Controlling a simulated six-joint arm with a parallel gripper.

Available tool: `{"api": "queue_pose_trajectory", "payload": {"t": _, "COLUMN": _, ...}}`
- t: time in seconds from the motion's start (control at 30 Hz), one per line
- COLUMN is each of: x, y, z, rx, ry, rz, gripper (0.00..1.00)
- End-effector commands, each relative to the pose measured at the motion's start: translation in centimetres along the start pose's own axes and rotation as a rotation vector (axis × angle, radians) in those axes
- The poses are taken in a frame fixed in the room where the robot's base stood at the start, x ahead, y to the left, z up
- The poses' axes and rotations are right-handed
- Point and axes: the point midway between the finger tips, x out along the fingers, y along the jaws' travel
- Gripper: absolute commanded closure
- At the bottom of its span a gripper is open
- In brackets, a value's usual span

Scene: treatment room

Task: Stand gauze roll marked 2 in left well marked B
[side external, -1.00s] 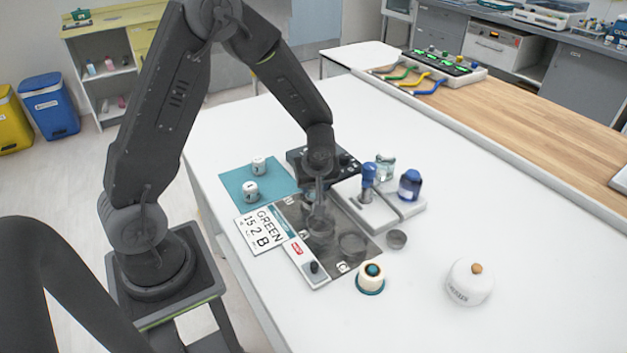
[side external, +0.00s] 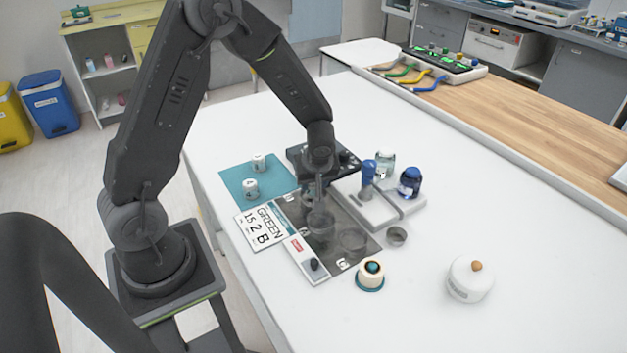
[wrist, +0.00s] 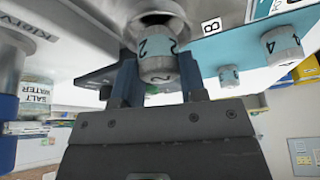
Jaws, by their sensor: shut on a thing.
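The gauze roll marked 2 (wrist: 157,55) is upright between my gripper's fingers (wrist: 160,85) in the wrist view, which shows the scene upside down. Its far end is at the mouth of a metal well (wrist: 165,14), beside a label B (wrist: 211,27). How deep it sits in the well cannot be told. In the side view my gripper (side external: 318,192) is over the dark tray (side external: 368,257), and the held roll is hidden or too small to make out. Other round wells (side external: 352,239) are in the tray.
Two white rolls (side external: 251,188) (side external: 259,163) stand on the teal mat (side external: 232,176). A sign (side external: 261,229) lies in front.

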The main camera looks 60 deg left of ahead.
Motion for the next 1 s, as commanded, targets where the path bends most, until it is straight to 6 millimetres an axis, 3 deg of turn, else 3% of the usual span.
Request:
{"api": "queue_pose_trajectory", "payload": {"t": 0.77, "x": 1.1, "y": 0.0, "z": 0.5, "rx": 0.001, "ry": 0.001, "rz": 0.0, "gripper": 0.83}}
{"api": "queue_pose_trajectory", "payload": {"t": 0.8, "x": 1.2, "y": 0.0, "z": 0.5, "rx": 0.0, "ry": 0.001, "rz": 0.0, "gripper": 0.6}}
{"api": "queue_pose_trajectory", "payload": {"t": 0.9, "x": 1.1, "y": 0.0, "z": 0.5, "rx": 0.0, "ry": 0.001, "rz": 0.0, "gripper": 0.51}}
{"api": "queue_pose_trajectory", "payload": {"t": 1.0, "x": 1.1, "y": 0.0, "z": 0.5, "rx": 0.0, "ry": 0.001, "rz": 0.0, "gripper": 0.51}}
